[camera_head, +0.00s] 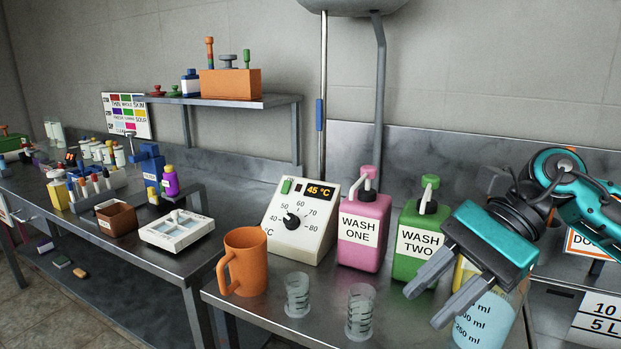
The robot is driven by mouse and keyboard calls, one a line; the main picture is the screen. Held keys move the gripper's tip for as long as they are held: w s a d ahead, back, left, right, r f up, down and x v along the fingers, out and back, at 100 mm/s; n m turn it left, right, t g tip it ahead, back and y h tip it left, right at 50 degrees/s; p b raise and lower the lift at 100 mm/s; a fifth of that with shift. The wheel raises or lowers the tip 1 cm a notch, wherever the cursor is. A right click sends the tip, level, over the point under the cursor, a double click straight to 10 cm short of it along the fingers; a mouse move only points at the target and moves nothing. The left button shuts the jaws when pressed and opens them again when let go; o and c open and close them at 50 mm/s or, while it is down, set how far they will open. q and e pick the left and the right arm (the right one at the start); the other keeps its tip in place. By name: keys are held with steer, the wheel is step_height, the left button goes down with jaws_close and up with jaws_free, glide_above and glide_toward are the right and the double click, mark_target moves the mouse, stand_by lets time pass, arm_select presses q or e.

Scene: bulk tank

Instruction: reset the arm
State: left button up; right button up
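My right gripper (428,302) comes in from the right with a teal body and two grey fingers. The fingers are spread apart with nothing between them, and they point down and left. It hangs in front of the green WASH TWO bottle (415,250) and partly covers a measuring jug (487,325) with ml marks. I cannot tell whether it touches either one. My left gripper is not in view.
On the near table stand an orange mug (246,262), two clear cups (297,296) (360,312), a dial box (300,222) reading 45 °C and the pink WASH ONE bottle (362,235). A white tray (177,232) and a brown box (116,219) sit on the left bench. A shelf (225,101) hangs behind.

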steer(key=w+a+r+m+t+y, duration=0.2)
steer(key=a+r+m+t+y, duration=0.45)
steer(key=a+m+y, duration=0.5)
steer(key=w+d+f+m+t+h, duration=0.25)
steer(key=m+t+h, duration=0.3)
steer(key=m, duration=0.55)
steer(key=w+d+f+m+t+h, duration=0.2)
steer(key=d+f+m+t+h, duration=0.3)
steer(key=m, duration=0.6)
steer(key=w+d+f+m+t+h, duration=0.2)
steer(key=f+m+t+h, duration=0.15)
steer(key=m+h, duration=0.45)
steer(key=s+d+f+m+g+h, duration=0.25)
steer(key=s+f+m+g, duration=0.35)
steer(key=f, duration=0.3)
steer(key=s+d+f+m+g+h, duration=0.1)
steer(key=s+d+f+m+g, duration=0.2)
steer(key=s+f+m, duration=0.5)
steer(key=s+f+m+g+y, duration=0.1)
steer(key=s+f+m+g, duration=0.2)
steer(key=s+f+g, duration=0.5)
steer(key=w+a+f+t+y+p, duration=0.1)
steer(key=w+a+f+t, duration=0.2)
steer(key=w+f+t, duration=0.3)
steer(key=n+t, duration=0.1)
steer(key=t, duration=0.2)
steer(key=shift+a+y, duration=0.3)
steer(key=shift+y, duration=0.05)
